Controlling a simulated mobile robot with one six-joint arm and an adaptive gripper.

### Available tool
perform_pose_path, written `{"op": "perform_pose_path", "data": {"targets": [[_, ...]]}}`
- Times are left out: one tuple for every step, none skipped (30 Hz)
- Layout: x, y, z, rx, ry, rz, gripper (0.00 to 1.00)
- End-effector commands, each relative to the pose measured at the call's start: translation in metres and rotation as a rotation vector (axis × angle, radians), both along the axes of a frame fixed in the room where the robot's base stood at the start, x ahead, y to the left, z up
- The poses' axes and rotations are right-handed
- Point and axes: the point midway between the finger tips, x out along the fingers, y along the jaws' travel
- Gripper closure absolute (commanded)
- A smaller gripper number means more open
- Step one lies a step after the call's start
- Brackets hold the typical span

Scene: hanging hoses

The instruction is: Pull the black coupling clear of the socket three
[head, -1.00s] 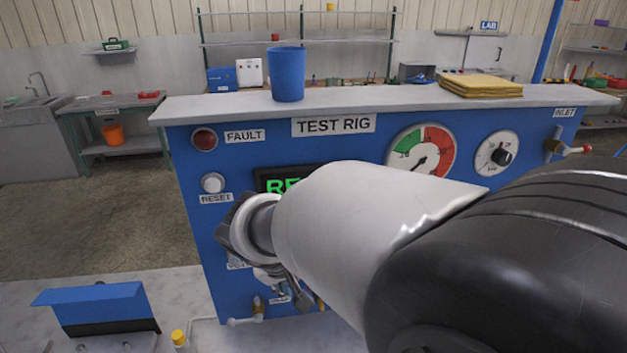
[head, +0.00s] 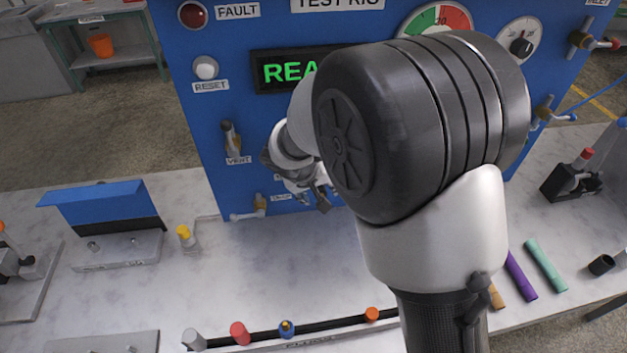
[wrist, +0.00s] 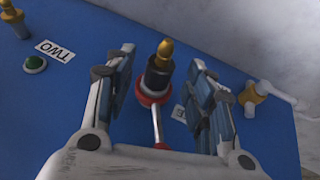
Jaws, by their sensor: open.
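In the wrist view, a black coupling (wrist: 159,74) with a brass end stands on the blue panel at a red ring (wrist: 153,97). A label beside it is mostly hidden, with only an E-like letter showing. My gripper (wrist: 161,76) is open, with one finger on each side of the coupling in the picture. Gaps show between the coupling and both fingers, and I cannot tell their depth relative to it. In the head view, my gripper (head: 308,195) is low at the front of the rig, and my arm hides the coupling.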

Motion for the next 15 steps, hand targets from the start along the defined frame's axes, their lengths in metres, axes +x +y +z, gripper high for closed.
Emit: {"op": "perform_pose_path", "data": {"targets": [[0.0023, -0.0016, -0.006, -0.001, 0.001, -0.002, 0.51], [0.0032, -0.0021, -0.0081, -0.001, 0.002, -0.001, 0.51], [0.0043, -0.0026, -0.0101, -0.001, 0.001, -0.001, 0.51], [0.005, -0.0028, -0.0111, -0.002, 0.001, 0.0, 0.51], [0.0056, -0.0029, -0.0119, 0.0, 0.0, 0.001, 0.51], [0.006, -0.003, -0.0126, 0.0, 0.0, 0.001, 0.51], [0.0063, -0.0031, -0.0129, 0.0, 0.0, 0.001, 0.51], [0.0065, -0.0031, -0.0131, 0.0, 0.0, 0.001, 0.51], [0.0065, -0.0031, -0.0131, 0.0, 0.0, 0.001, 0.51], [0.0065, -0.0031, -0.0131, 0.0, 0.0, 0.001, 0.51], [0.0065, -0.003, -0.0129, 0.0, 0.0, 0.001, 0.51], [0.0065, -0.003, -0.0128, 0.0, 0.0, 0.001, 0.51], [0.0064, -0.003, -0.0129, 0.0, 0.0, 0.001, 0.51], [0.0064, -0.003, -0.0129, 0.0, 0.0, 0.001, 0.51], [0.0064, -0.003, -0.0129, 0.0, 0.0, 0.001, 0.53]]}}
